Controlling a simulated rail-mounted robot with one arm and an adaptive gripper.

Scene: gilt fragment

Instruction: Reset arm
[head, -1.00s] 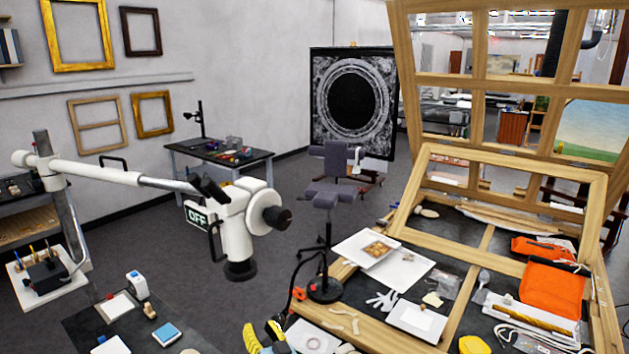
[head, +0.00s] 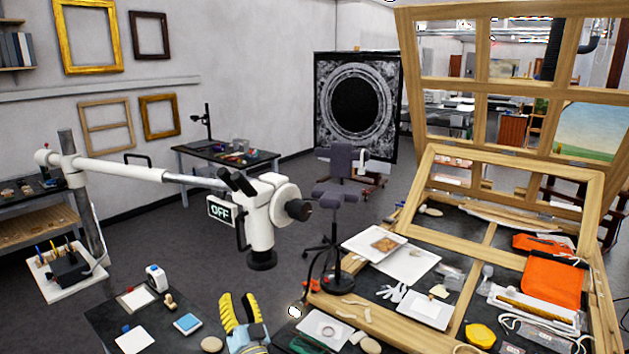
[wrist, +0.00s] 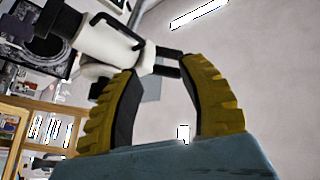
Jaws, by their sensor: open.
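My gripper (head: 240,312) has yellow ribbed fingers and shows at the bottom centre of the head view, pointing up. Its two fingers stand apart with nothing between them. It is in front of the white microscope (head: 262,220) and between the dark side table and the wooden workbench. In the wrist view my gripper (wrist: 180,85) is open, with the microscope (wrist: 105,40) behind the fingers, the ceiling and the wall beyond. My arm below the gripper is mostly out of the head view.
The microscope arm (head: 130,168) reaches across from the left. A wooden frame bench (head: 490,240) at right holds an orange pouch (head: 553,287), white trays and small tools. A dark table (head: 110,312) at lower left holds small items. A grey chair (head: 336,195) stands behind.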

